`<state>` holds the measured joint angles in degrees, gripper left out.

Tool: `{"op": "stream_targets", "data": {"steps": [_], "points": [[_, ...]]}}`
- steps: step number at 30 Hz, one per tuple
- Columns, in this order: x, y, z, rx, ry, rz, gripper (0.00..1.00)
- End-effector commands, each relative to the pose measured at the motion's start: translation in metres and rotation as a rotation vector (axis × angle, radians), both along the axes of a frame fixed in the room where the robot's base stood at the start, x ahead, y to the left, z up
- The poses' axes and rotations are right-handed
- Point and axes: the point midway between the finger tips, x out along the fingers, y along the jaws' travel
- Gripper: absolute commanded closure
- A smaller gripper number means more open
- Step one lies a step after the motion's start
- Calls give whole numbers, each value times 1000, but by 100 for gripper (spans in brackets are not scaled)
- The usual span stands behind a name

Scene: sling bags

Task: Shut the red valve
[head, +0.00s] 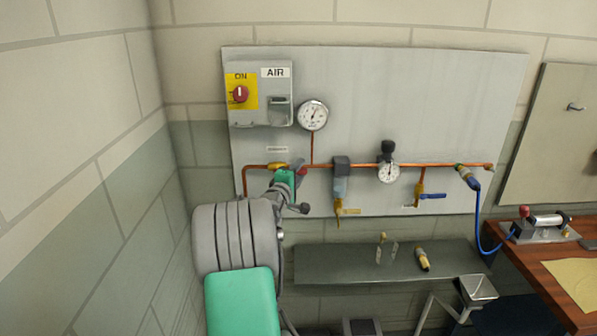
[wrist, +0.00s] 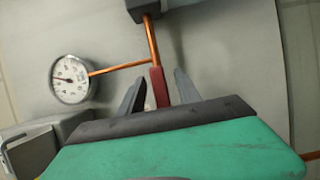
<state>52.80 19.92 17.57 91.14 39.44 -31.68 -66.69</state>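The red valve's handle (head: 301,171) is on the copper pipe at the left of the wall panel, beside a yellow valve body (head: 277,166). In the head view my green gripper (head: 298,178) is at this valve and hides part of it. In the wrist view the red handle (wrist: 158,87) stands between the two fingers of my gripper (wrist: 160,92). The fingers are apart, with a clear gap on the handle's right side and a smaller one on its left. The handle looks roughly in line with the pipe; its far end is hidden behind my gripper.
A pressure gauge (head: 312,115) and a switch box (head: 260,94) with a red knob are above the valve. A filter (head: 341,180), a regulator (head: 388,165) and a blue-handled valve (head: 432,196) are to the right. A grey shelf (head: 330,262) is below.

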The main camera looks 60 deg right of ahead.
Motion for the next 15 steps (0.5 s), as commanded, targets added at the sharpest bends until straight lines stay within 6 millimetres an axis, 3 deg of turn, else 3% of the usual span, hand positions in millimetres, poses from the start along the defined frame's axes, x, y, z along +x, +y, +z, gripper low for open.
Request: {"op": "stream_targets", "data": {"steps": [15], "points": [[0,0,0,0,-1,0,98]]}}
